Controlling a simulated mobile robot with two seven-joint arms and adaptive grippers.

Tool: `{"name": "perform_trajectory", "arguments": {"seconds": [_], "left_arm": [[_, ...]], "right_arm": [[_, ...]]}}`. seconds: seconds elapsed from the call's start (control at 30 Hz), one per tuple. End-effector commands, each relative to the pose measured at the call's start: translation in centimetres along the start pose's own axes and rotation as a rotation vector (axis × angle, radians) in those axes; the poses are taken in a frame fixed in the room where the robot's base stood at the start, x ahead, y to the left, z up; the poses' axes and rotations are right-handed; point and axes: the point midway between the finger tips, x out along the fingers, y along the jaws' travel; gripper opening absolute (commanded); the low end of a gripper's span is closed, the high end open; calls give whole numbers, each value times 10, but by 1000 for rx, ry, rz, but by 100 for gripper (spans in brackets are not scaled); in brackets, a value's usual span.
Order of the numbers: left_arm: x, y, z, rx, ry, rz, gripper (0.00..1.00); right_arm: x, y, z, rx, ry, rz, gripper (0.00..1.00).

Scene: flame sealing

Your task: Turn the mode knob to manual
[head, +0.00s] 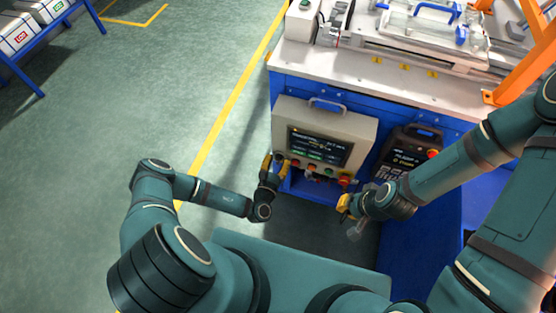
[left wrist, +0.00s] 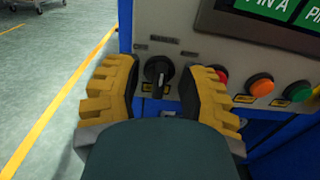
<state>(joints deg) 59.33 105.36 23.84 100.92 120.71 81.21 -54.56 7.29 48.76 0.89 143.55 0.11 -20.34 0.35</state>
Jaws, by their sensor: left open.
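The mode knob (left wrist: 158,71) is a black rotary knob at the lower left of the control panel's face. In the left wrist view its pointer stands close to upright, and the labels around it are too small to read. My left gripper (left wrist: 160,92) is open, with one yellow finger on each side of the knob; I cannot tell whether they touch it. In the head view the left gripper (head: 272,166) is at the panel's lower left corner and hides the knob. My right gripper (head: 345,207) is below and right of the panel, with its fingers too small to read.
The control panel (head: 350,117) has a screen (head: 318,146) and a row of buttons, including an orange one (left wrist: 261,85), right of the knob. A handheld pendant (head: 405,153) hangs to the right. A white-topped bench (head: 340,72) stands behind.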

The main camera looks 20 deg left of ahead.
Motion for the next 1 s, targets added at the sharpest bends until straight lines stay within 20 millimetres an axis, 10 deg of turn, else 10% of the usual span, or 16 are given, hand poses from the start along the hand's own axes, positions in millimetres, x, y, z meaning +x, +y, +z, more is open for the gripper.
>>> {"name": "perform_trajectory", "arguments": {"seconds": [0.6,1.0], "left_arm": [[-104,0,0,-1,0,0,40],[-116,0,1,-1,-2,0,40]], "right_arm": [[0,0,0,0,0,0,0],[0,0,0,0,0,0,0]]}}
